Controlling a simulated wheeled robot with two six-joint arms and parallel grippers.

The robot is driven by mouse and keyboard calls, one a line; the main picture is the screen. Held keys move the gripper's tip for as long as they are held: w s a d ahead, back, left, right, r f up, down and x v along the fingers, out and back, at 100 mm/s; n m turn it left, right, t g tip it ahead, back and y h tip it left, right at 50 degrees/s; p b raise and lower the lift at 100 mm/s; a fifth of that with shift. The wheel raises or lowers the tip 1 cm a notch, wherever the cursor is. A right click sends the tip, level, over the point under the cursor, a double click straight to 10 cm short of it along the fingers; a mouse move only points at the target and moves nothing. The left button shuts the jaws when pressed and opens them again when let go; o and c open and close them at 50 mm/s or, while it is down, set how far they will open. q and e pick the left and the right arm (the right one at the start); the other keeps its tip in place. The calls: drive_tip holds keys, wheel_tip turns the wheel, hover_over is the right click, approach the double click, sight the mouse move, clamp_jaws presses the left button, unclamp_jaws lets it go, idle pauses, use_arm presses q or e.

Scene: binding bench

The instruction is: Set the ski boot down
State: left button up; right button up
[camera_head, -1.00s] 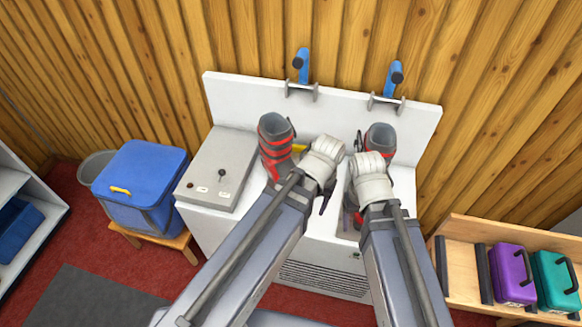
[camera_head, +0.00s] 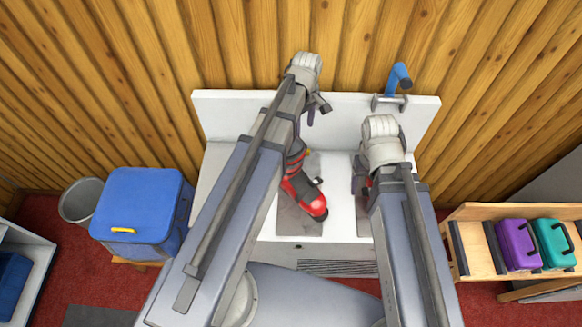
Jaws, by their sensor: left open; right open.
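A red and grey ski boot (camera_head: 303,190) stands on a grey plate (camera_head: 297,222) on the white bench, its toe towards the bench's front edge. My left arm hides its upper part. My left gripper (camera_head: 316,108) is open, above and behind this boot, in front of the backboard. A second boot is mostly hidden behind my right gripper; only a small red patch of it (camera_head: 368,184) shows. My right gripper (camera_head: 360,178) is open and close beside that boot; I cannot tell whether they touch.
A blue lever (camera_head: 398,78) stands on the white backboard (camera_head: 350,107) at the right. A blue box (camera_head: 140,205) and a grey bin (camera_head: 82,200) stand left of the bench. A wooden rack (camera_head: 480,255) with purple and teal cases stands at the right.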

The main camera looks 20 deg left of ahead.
sight(302, 141)
use_arm(q)
drive_tip(key=shift+d+f+b, duration=0.1)
drive_tip(key=shift+f+b, duration=0.25)
wheel_tip(302, 141, down, 2)
drive_tip(key=shift+s+f+b, duration=0.1)
drive_tip(key=shift+b, duration=0.95)
drive_tip(key=f+b, duration=0.5)
drive_tip(key=shift+s, duration=0.3)
clamp_jaws()
idle(0.4)
